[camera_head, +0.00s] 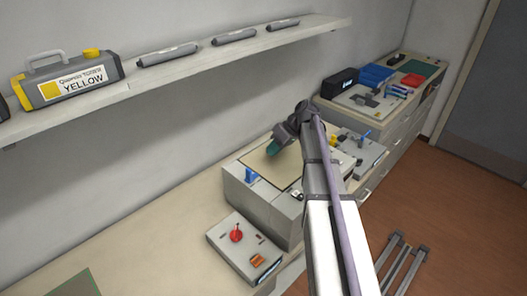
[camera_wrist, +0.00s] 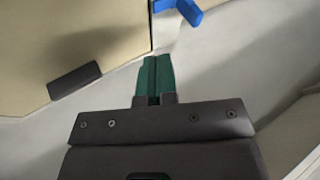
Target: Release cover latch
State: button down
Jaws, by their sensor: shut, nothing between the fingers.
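A pale box-shaped unit (camera_head: 268,212) stands on the counter with a beige cover panel (camera_head: 262,162) on top; the panel fills the upper left of the wrist view (camera_wrist: 60,35). A blue lever (camera_head: 250,175), which looks like the cover latch, is at the unit's left side. A blue lever also shows at the top of the wrist view (camera_wrist: 178,10), just beyond my fingertips. My gripper (camera_head: 272,149) is above the cover, its teal fingers (camera_wrist: 155,73) closed together and empty. They appear apart from the lever. My arm hides part of the unit's right side.
A panel with a red knob (camera_head: 236,236) lies in front of the unit. Another panel with a blue lever (camera_head: 363,137) is behind my arm. A dark grip (camera_wrist: 75,81) is on the panel's edge.

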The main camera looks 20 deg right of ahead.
jog(key=p+v, duration=0.1)
jog(key=v, duration=0.2)
jog(key=shift+d+r+p, duration=0.2)
jog(key=shift+r+p, duration=0.1)
jog(key=shift+p, duration=0.05)
jog(key=s+a+f+m+h+b, duration=0.1)
jog(key=s+a+f+m+b, duration=0.1)
jog(key=s+f, duration=0.1)
jog(key=s+a+f+m+g+h+b, duration=0.1)
jog(key=s+a+f+m+h+b, duration=0.1)
jog(key=s, duration=0.3)
jog(key=s+a+f+m+h+b, duration=0.1)
jog(key=s+a+f+m+h, duration=0.1)
jog(key=s+a+f+m, duration=0.1)
jog(key=shift+s+a+f+g+b, duration=0.15)
jog(key=shift+s+f+b, duration=0.1)
jog(key=shift+s, duration=0.3)
jog(key=shift+s+a+f+g+b, duration=0.15)
jog(key=shift+s+f, duration=0.1)
jog(key=shift+s, duration=0.25)
jog(key=s+a+f+h+b, duration=0.1)
jog(key=s+a+f+b, duration=0.1)
jog(key=a, duration=0.3)
jog(key=s+a+f+n+h+b, duration=0.1)
jog(key=s+a+f+b, duration=0.2)
jog(key=s+a, duration=0.1)
jog(key=shift+s+a, duration=0.2)
jog(key=shift+a, duration=0.55)
